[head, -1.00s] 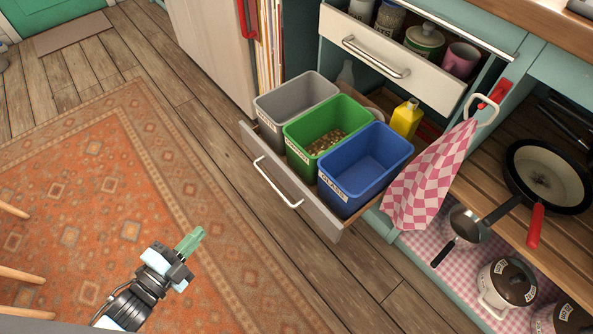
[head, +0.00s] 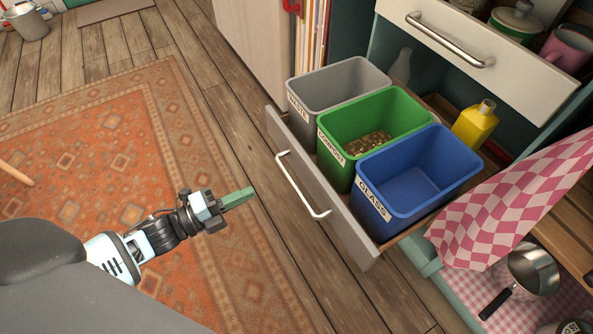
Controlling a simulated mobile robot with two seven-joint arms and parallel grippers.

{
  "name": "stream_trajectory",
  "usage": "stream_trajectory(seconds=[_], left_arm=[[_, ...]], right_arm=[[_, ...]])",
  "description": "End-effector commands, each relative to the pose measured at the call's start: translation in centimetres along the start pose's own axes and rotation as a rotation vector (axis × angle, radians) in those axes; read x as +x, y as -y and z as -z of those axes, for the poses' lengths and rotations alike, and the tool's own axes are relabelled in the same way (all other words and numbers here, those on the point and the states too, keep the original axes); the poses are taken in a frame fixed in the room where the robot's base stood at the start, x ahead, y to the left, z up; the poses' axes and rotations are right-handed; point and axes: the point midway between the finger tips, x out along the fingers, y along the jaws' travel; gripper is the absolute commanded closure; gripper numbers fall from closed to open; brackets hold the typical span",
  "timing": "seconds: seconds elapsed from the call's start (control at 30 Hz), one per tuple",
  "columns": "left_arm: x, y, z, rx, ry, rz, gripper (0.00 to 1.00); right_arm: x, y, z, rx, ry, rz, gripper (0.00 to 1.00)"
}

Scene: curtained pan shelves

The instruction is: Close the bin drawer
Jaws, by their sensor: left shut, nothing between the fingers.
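The bin drawer (head: 345,217) is pulled out from the cabinet, with a white bar handle (head: 301,187) on its front. It holds a grey bin (head: 304,97), a green bin (head: 338,173) with some scraps inside, and a blue bin (head: 385,212) labelled glass. My left gripper (head: 240,199) is shut and empty. Its green fingertips point at the handle from the left, with a gap between them. My right gripper is not in view.
An upper drawer (head: 523,75) with jars and a pink mug (head: 568,47) is also open above. A yellow bottle (head: 474,128) stands behind the bins. A checked pink cloth (head: 510,200) hangs at the right.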

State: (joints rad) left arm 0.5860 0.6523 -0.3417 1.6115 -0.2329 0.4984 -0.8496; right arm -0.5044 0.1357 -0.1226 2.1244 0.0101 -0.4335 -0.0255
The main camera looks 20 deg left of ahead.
Motion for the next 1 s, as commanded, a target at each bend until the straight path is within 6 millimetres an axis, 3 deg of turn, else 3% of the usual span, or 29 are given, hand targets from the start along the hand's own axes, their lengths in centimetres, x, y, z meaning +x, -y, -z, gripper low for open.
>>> stream_trajectory(seconds=[0.6,0.8,1.0], left_arm=[[10.5,-0.2,0.0,0.0,-0.002,0.003,1.0],[12.7,-0.1,0.0,-0.002,0.0,0.001,1.0],[13.4,0.0,0.1,-0.002,-0.001,0.0,1.0]], right_arm=[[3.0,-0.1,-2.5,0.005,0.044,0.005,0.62],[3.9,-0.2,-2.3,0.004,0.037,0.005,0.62],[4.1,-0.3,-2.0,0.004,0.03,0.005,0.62]])
